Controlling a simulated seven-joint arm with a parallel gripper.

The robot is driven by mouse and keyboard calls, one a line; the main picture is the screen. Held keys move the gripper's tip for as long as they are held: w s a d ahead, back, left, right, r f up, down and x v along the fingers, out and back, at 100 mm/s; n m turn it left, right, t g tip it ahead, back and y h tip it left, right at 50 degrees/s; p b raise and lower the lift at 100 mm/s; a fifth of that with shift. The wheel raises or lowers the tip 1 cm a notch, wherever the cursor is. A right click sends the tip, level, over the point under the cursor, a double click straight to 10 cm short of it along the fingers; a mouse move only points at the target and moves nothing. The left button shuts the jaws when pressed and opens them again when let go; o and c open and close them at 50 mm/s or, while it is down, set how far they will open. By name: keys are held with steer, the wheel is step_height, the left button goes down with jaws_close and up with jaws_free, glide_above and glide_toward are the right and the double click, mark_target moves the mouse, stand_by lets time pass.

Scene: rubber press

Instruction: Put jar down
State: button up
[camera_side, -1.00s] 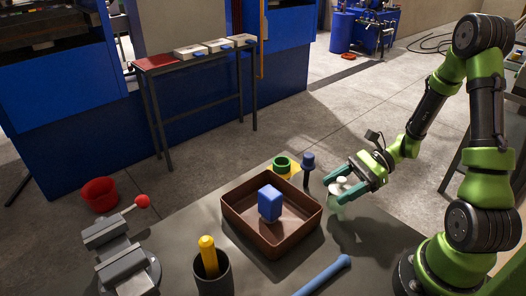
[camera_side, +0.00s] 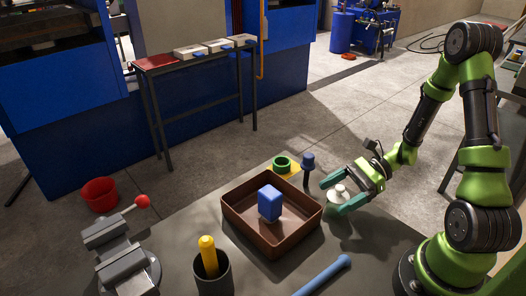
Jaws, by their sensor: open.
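The jar (camera_side: 339,194) is pale and translucent with a light top. It stands upright, as far as I can see, on the grey table to the right of the brown tray (camera_side: 232,228). My gripper (camera_side: 338,194) is low over the table, with its two teal fingers on either side of the jar. The fingers are open. Part of the jar's lower body is hidden by the nearer finger, and I cannot tell whether either finger touches it.
A blue block (camera_side: 270,203) sits in the tray. A dark blue-topped post (camera_side: 308,165) and a green ring (camera_side: 282,164) stand behind. A dark cup (camera_side: 213,274) holds a yellow-handled tool. A blue bar (camera_side: 322,275) lies in front. A grey vise (camera_side: 118,250) is at left.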

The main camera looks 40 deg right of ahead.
steer(key=shift+r, duration=0.15)
steer(key=v, duration=1.1)
steer(key=a+r+n+t+h, duration=0.2)
steer(key=a+r+n+h, duration=0.8)
steer(key=a+r+n, duration=0.5)
steer(key=n, duration=0.3)
steer(key=shift+s+r, duration=0.3)
steer(key=shift+r, duration=0.1)
